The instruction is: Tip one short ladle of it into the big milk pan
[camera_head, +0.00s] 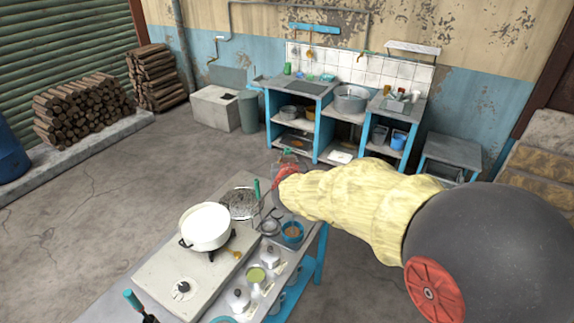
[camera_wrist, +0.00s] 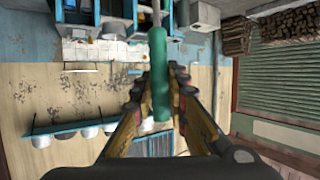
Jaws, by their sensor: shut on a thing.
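The big milk pan (camera_head: 206,228) is a wide, pale pan on a burner, holding a white surface. My gripper (camera_head: 284,176) is above the far right end of the near table, to the right of the pan and apart from it. In the wrist view my gripper (camera_wrist: 158,100) is shut on a green handle (camera_wrist: 158,75) with a thin metal shaft. The far end of this tool is out of the wrist view, and I cannot tell what its bowl holds. A blue pot (camera_head: 292,232) with brown contents stands below my gripper.
A dark, speckled round dish (camera_head: 240,203) lies behind the pan. Small lidded pots (camera_head: 238,300) and a green-filled bowl (camera_head: 256,276) line the table's right side. A burner knob (camera_head: 183,289) is in front of the pan. Open floor (camera_head: 80,210) lies left.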

